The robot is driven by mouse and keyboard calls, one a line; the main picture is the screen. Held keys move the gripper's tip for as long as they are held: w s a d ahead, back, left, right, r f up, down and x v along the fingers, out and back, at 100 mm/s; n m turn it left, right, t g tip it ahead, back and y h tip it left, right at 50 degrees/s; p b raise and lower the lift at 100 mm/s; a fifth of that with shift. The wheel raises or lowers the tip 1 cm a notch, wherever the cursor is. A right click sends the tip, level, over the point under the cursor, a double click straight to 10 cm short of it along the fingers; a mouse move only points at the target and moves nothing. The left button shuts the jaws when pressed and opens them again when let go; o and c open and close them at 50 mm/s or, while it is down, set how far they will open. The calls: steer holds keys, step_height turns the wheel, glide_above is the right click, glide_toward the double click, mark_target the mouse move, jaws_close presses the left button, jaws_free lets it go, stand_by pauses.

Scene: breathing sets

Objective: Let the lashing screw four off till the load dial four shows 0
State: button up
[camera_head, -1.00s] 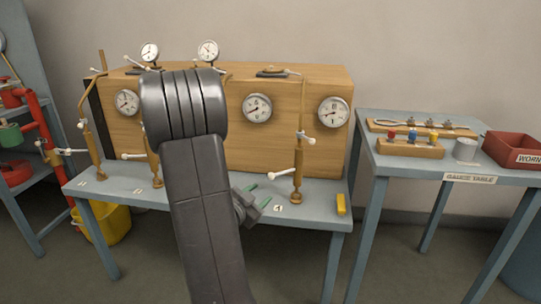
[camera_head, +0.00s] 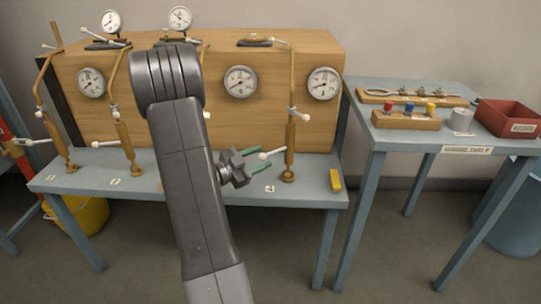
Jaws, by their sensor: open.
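Lashing screw four (camera_head: 290,145) is a brass upright rod at the right end of the bench, behind the label "4" (camera_head: 270,188). A white-tipped lever (camera_head: 273,153) sticks out to its left, and a smaller white lever sits higher up. My gripper (camera_head: 262,160) has green fingertips and is open. The lever's white end appears at or between the fingertips; I cannot tell if they touch. The rightmost dial (camera_head: 324,83), apparently load dial four, is on the wooden case; its needle is too small to read surely.
More brass screws with levers (camera_head: 121,120) stand left on the bench (camera_head: 225,199). My arm hides part of the case (camera_head: 285,55). A yellow block (camera_head: 335,181) lies right of screw four. The gauge table (camera_head: 420,143) with a red bin (camera_head: 508,118) stands at right.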

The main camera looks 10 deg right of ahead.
mark_target(266, 155)
steer(key=shift+x, duration=2.4)
jaws_close()
